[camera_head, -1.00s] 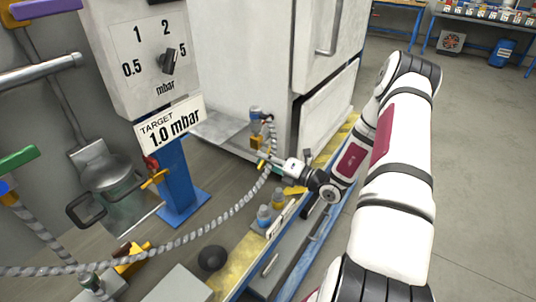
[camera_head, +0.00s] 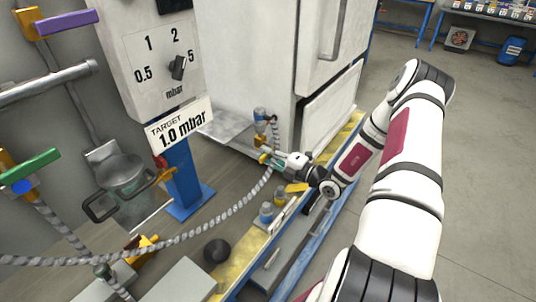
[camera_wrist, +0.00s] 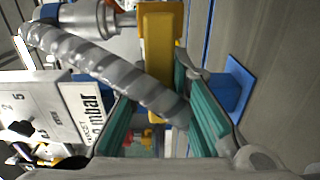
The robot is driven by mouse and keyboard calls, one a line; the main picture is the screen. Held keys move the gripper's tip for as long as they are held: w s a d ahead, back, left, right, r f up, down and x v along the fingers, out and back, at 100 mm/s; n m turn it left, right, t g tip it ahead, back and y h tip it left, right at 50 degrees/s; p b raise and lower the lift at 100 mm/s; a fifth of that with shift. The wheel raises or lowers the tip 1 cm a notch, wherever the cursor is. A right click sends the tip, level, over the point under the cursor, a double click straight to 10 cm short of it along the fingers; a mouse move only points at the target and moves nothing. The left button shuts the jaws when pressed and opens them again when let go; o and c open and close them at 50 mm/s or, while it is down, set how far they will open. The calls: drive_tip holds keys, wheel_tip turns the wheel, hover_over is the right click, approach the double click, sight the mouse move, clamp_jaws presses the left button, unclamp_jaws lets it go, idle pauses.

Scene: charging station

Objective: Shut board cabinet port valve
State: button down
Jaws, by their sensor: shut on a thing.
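The board cabinet (camera_head: 245,65) is the tall white one behind my gripper. At its lower front a small port fitting (camera_head: 261,115) with blue and orange parts joins a grey braided hose (camera_head: 215,222). My gripper (camera_head: 268,158) is beside this hose, just below the fitting.
A gauge box (camera_head: 150,55) with a dial and a "TARGET 1.0 mbar" sign (camera_head: 180,127) stands left on a blue post (camera_head: 183,180). Open floor (camera_head: 480,180) is at right.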

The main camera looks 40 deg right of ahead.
drive_tip(key=c, duration=1.5)
unclamp_jaws()
drive_tip(key=shift+s, duration=0.1)
drive_tip(key=v, duration=1.2)
